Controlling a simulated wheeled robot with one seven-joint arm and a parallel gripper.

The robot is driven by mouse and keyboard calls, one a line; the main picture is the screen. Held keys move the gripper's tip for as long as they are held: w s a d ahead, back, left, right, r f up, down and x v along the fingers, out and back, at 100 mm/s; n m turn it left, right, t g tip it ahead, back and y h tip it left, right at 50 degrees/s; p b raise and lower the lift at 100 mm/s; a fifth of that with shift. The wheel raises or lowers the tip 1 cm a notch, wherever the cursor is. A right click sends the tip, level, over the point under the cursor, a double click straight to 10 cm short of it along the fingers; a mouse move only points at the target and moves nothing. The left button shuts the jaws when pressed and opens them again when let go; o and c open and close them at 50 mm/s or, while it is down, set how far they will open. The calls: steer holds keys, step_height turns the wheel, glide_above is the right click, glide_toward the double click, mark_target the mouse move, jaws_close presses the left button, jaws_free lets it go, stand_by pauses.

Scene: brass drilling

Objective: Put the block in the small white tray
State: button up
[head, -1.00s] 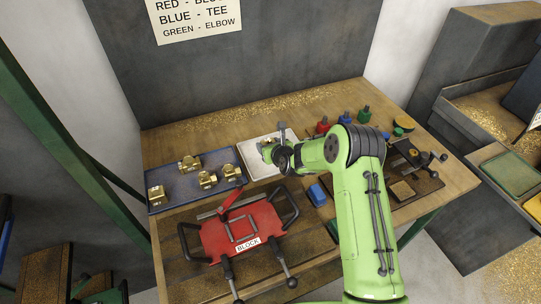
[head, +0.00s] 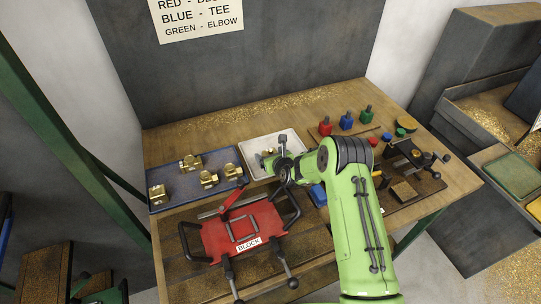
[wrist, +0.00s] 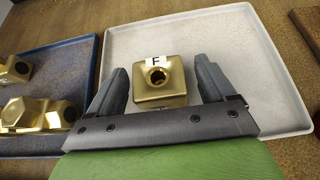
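The brass block (wrist: 160,88), marked with a white "F" label and a round hole, sits inside the small white tray (wrist: 225,40). In the head view the tray (head: 256,143) stands at the middle of the bench, and a bit of brass shows in it beside my gripper (head: 279,150). In the wrist view my gripper (wrist: 161,70) is open, with one finger on each side of the block and a gap showing at both sides. I cannot tell the exact height of the fingers over the tray floor.
A blue tray (head: 168,181) with several brass fittings lies left of the white tray. A red fixture labelled BLOCK (head: 270,220) stands in front. Red, blue and green bottles (head: 347,121) stand at the back right. A dark fixture (head: 415,158) is at the right.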

steer(key=shift+r, duration=0.15)
steer(key=v, duration=1.2)
steer(key=shift+p, duration=0.4)
steer(key=s+d+r+n+g+h, duration=0.1)
steer(key=s+d+r+n, duration=0.1)
steer(key=s+r+n, duration=0.5)
steer(key=s+d+r+n+g+h, duration=0.1)
steer(key=s+d+r+n+g, duration=0.15)
steer(key=r+n, duration=0.75)
steer(key=s+d+r+n+h, duration=0.1)
steer(key=s+d+r+n, duration=0.1)
steer(key=s+n, duration=0.3)
steer(key=s+d+r+n+g, duration=0.1)
steer(key=s+d+r+n, duration=0.1)
steer(key=s, duration=0.9)
steer(key=s+d+r+n+g+h, duration=0.1)
steer(key=s+d+r+n, duration=0.2)
steer(key=s+n, duration=0.4)
steer(key=shift+s+d+n+h, duration=0.25)
steer(key=shift+s+n+h, duration=0.05)
steer(key=shift+s, duration=0.5)
